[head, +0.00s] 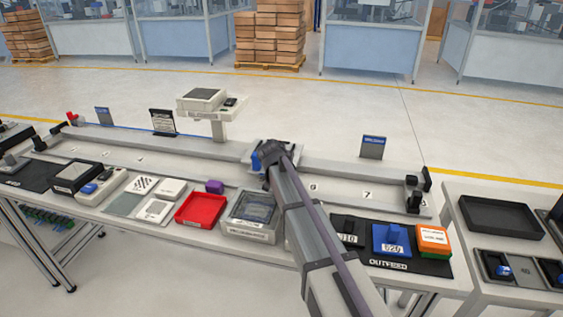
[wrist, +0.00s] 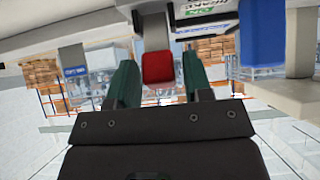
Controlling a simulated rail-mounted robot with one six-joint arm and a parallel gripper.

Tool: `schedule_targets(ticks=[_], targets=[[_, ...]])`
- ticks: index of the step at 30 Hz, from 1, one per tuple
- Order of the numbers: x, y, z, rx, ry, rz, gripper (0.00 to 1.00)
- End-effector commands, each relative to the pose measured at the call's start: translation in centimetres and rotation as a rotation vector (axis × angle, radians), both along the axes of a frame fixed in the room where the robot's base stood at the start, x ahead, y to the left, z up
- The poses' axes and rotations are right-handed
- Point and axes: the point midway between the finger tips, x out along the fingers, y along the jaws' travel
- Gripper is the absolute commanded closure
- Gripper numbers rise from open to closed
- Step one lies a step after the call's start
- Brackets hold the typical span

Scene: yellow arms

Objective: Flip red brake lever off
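The red brake lever (wrist: 158,69) shows in the wrist view as a red block on the end of a grey arm that comes from the top of the picture. My gripper (wrist: 160,62) is open. Its two green fingers stand on either side of the red block, with a gap visible on the right. I cannot tell whether the left finger touches it. A plate with a green patch and dark lettering (wrist: 208,10) is beside the lever's arm. In the head view my gripper (head: 272,152) is at the carriage (head: 248,150) on the rail; the lever is hidden there.
A blue block (wrist: 262,40) is to the right of my gripper in the wrist view. The rail (head: 335,172) runs along the bench. A red tray (head: 201,209), a clear-lidded box (head: 252,215) and outfeed blocks (head: 391,239) lie in front.

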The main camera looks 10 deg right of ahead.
Motion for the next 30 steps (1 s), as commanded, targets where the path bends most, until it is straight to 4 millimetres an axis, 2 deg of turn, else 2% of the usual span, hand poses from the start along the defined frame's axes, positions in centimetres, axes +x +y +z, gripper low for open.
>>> schedule_targets(ticks=[3, 9, 13, 17, 24, 30], targets=[[0.0, 0.0, 0.0, 0.0, 0.0, 0.0, 0.45], [0.0, 0.0, 0.0, 0.0, 0.001, 0.0, 0.45], [-0.7, 0.2, 0.9, 0.0, 0.001, 0.0, 0.45], [-2.4, 0.9, 2.8, 0.0, 0.0, 0.0, 0.45], [-6.5, 2.7, 6.8, 0.0, 0.001, 0.001, 0.45], [-7.6, 3.3, 7.2, 0.0, 0.0, 0.0, 0.45]])
